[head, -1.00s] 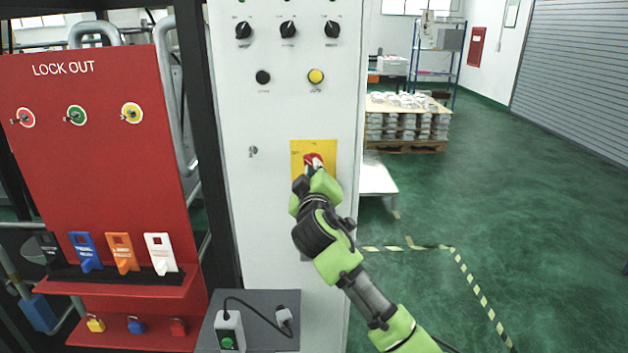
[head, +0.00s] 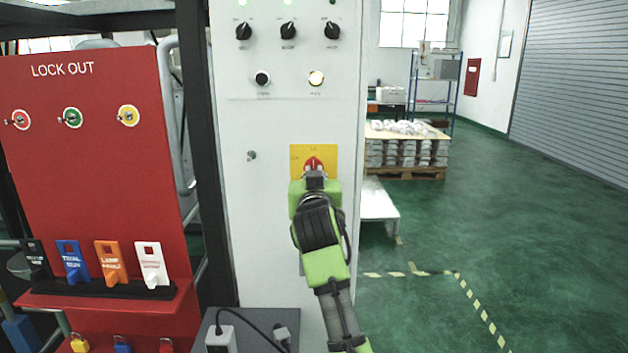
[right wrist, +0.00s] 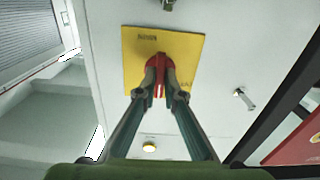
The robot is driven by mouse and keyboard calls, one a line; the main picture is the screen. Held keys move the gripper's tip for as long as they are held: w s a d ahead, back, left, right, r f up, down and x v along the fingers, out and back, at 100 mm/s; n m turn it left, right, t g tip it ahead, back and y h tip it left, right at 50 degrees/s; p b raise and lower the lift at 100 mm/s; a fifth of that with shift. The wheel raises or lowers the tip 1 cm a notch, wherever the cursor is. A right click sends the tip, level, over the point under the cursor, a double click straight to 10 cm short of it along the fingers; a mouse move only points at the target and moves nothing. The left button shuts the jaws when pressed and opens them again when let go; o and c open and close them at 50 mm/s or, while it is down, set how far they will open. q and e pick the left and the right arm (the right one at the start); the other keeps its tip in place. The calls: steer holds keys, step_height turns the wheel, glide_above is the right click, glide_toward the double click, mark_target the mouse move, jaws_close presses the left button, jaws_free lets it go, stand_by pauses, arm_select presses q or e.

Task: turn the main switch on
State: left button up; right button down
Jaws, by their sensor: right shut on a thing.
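The main switch is a red rotary handle (head: 313,162) on a yellow plate (head: 329,152) on the front of the pale grey cabinet. In the head view the handle looks upright. My right gripper (head: 314,173) is on it from the front, its arm reaching up from below. In the right wrist view the two fingers (right wrist: 159,88) are shut on the red handle (right wrist: 155,70), one on each side, in front of the yellow plate (right wrist: 190,52). The gripper hides part of the handle and the plate's lower labels. My left gripper is not in view.
Black selector knobs (head: 288,31), a black button (head: 263,79) and a glowing button (head: 316,78) sit higher on the cabinet (head: 240,200). A red lockout board (head: 100,200) stands at left. A grey box (head: 262,325) is low in front. Open green floor lies right.

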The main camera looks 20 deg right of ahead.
stand_by(0.6)
steer(key=c, duration=2.1)
jaws_free()
steer(key=shift+c, duration=0.2)
steer(key=v, duration=0.7)
steer(key=shift+s, duration=0.25)
